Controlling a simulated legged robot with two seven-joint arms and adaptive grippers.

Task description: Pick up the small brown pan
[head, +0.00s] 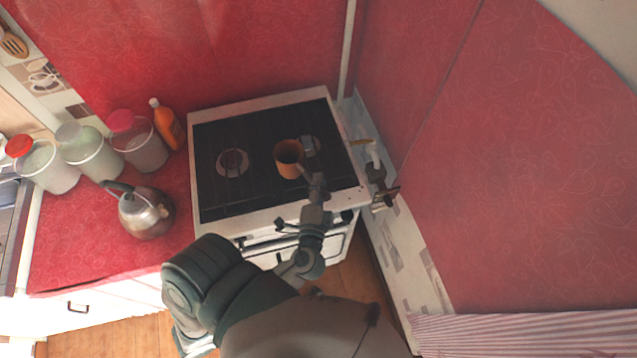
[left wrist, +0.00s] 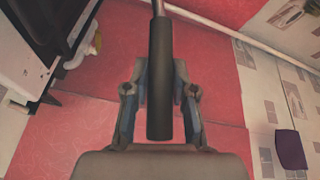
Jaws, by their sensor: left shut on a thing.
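The small brown pan (head: 289,158) is at the right half of the black stove top in the head view, open side up. I cannot tell whether it touches the grate or hangs just above it. My left gripper (head: 317,184) is at the pan's near right side, shut on its handle. In the left wrist view the dark handle (left wrist: 160,85) lies between the two fingers of my left gripper (left wrist: 160,95). The pan's bowl is outside that view. My right gripper is not in view.
The white stove (head: 262,103) stands in a red-walled corner. Left of it on the red counter are a metal kettle (head: 146,213), several jars (head: 90,152) and an orange bottle (head: 167,124). A white pipe with a valve (head: 378,172) runs close on the right.

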